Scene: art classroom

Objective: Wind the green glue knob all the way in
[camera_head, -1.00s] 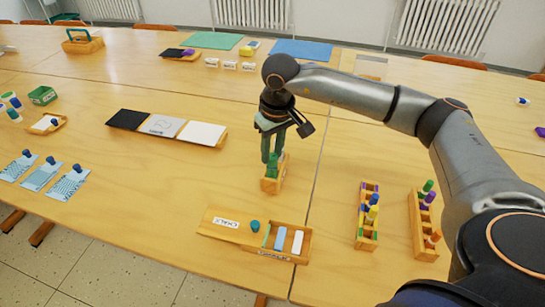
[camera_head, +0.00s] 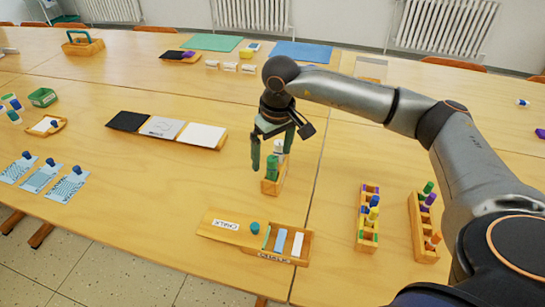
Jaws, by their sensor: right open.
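The green glue knob (camera_head: 272,161) shows on a glue stick that stands in a small wooden holder (camera_head: 270,187) in the middle of the table. A pale part of a stick shows just behind it, partly hidden by my fingers. My right gripper (camera_head: 269,164) is over the holder with its fingers pointing down and spread wide. One finger is left of the green knob and the other is to its right and behind. Nothing is held between them. My left gripper is not in view.
A chalk box (camera_head: 283,243) with its lid (camera_head: 230,227) beside it is in front. Two wooden racks (camera_head: 367,217) (camera_head: 423,228) with coloured sticks stand to the right. A board with black, grey and white sheets (camera_head: 202,135) lies to the left.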

